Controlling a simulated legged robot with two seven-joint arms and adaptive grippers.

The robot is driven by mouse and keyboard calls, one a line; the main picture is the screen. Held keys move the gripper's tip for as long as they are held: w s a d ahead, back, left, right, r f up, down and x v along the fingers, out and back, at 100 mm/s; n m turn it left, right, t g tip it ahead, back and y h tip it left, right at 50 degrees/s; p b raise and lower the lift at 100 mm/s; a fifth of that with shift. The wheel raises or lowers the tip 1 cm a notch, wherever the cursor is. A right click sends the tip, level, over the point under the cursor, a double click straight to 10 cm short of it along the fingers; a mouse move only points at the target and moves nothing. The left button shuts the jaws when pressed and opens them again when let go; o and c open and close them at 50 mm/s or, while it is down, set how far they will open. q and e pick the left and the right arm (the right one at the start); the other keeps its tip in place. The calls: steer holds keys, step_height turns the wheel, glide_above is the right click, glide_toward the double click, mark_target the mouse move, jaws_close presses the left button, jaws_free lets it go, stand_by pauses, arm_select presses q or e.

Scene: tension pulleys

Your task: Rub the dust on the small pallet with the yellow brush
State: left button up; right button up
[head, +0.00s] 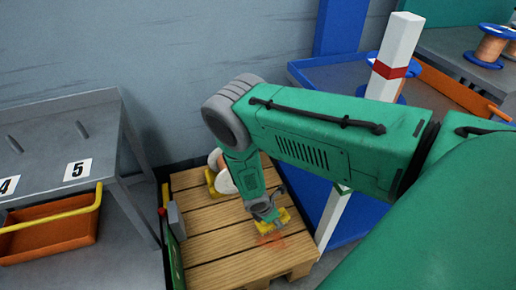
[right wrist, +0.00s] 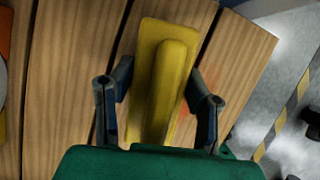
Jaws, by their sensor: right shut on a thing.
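The small wooden pallet (head: 215,245) lies on the floor in the head view, and its slats (right wrist: 75,70) fill much of the right wrist view. My right gripper (head: 268,212) is shut on the yellow brush (head: 276,224), low over the pallet's right part. In the right wrist view the brush (right wrist: 165,75) sits between the two fingers of the gripper (right wrist: 158,105). Reddish dust (head: 270,241) shows on the slats just in front of the brush, and some dust (right wrist: 209,84) shows beside its right edge. Whether the bristles touch the wood is hidden. My left gripper is not in view.
A white-and-orange spool (head: 222,175) with a yellow part stands at the pallet's back. A grey table (head: 60,130) with an orange bin (head: 50,230) is at left. A red-banded white post (head: 398,45) and blue shelving (head: 335,75) stand right of the pallet.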

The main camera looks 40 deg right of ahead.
steer(key=shift+d+r+p, duration=0.1)
steer(key=shift+r+p, duration=0.2)
steer(key=shift+r, duration=0.45)
steer(key=shift+d+r+p, duration=0.25)
steer(key=shift+r+p, duration=0.65)
steer(key=shift+a+r+p, duration=0.1)
steer(key=shift+r+p, duration=0.5)
steer(key=shift+r, duration=0.2)
steer(key=shift+a+r+p, duration=0.15)
steer(key=shift+r+p, duration=0.15)
steer(key=shift+r, duration=0.25)
steer(key=shift+f, duration=0.1)
